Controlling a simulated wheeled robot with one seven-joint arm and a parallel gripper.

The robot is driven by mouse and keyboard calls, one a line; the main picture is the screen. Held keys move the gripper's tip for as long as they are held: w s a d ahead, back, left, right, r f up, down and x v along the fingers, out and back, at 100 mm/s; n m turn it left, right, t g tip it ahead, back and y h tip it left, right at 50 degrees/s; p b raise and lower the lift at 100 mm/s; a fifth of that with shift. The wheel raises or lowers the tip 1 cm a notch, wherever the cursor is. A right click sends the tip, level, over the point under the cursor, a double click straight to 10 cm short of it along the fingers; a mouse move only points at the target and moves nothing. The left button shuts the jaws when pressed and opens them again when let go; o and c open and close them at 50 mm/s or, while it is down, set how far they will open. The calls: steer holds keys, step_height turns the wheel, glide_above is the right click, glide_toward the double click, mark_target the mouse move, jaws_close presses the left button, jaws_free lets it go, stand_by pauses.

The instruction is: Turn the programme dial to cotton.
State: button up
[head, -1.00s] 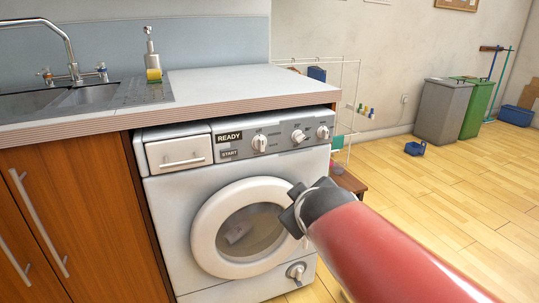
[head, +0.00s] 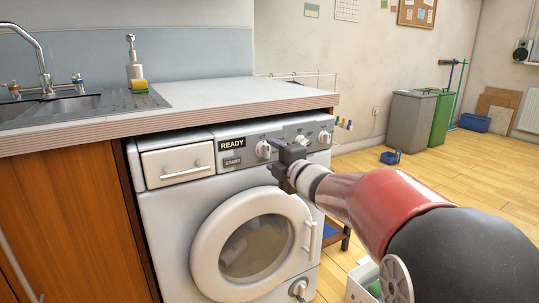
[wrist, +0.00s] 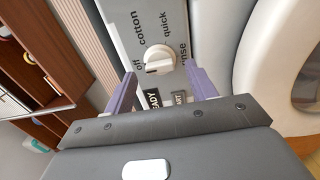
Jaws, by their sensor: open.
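The programme dial (wrist: 158,59) is a white knob with a raised grip on the grey panel. The words off, cotton, quick and a partly covered one ending in "nse" stand around it in the wrist view. Its grip seems to lie towards off. In the head view I take it to be the left knob (head: 263,149), beside the READY display (head: 232,143). My gripper (wrist: 162,76) is open and empty, its two purple fingers reaching towards the dial from either side. The gripper (head: 278,155) is in front of the panel in the head view; contact with the dial cannot be told.
The white washing machine (head: 172,218) stands under the worktop (head: 230,97), whose front edge overhangs the panel. A START button (head: 232,161) lies beside the dial. Two more knobs are on the right, the middle one (head: 300,139) partly near my gripper. The round door (head: 205,250) is shut.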

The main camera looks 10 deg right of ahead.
mark_target(265, 151)
steer(key=shift+x, duration=1.2)
steer(key=c, duration=1)
steer(key=shift+m, duration=0.3)
steer(key=m+p, duration=0.2)
steer(key=m, duration=0.3)
steer(key=shift+p, duration=0.3)
steer(key=m+p, duration=0.2)
steer(key=m, duration=0.4)
steer(key=shift+f, duration=0.1)
